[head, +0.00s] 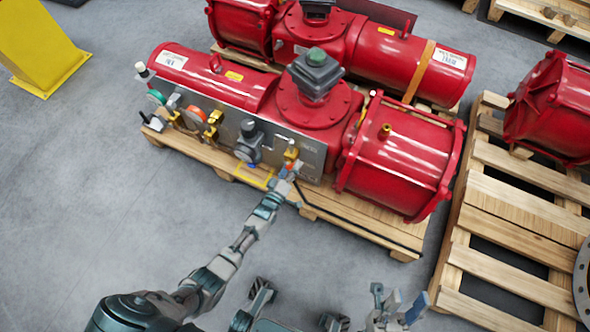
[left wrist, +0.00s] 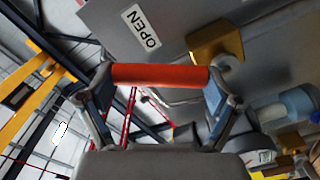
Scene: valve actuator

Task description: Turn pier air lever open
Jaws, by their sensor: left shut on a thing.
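The air lever shows in the left wrist view as an orange-red bar (left wrist: 160,74) in front of a grey panel. My left gripper (left wrist: 160,88) has a finger at each end of the bar and is shut on it. A white label reading OPEN (left wrist: 141,27) sits on the panel above the bar. In the head view my left gripper (head: 290,172) is at the right end of the grey valve panel (head: 225,125), and the lever is too small to make out there. My right gripper (head: 395,305) is low in the picture, away from the panel, with its fingers apart and empty.
The red actuator (head: 400,155) lies on a wooden pallet (head: 350,222), with yellow and grey fittings along its panel. A yellow post (head: 40,45) stands at upper left. The grey floor at left is clear.

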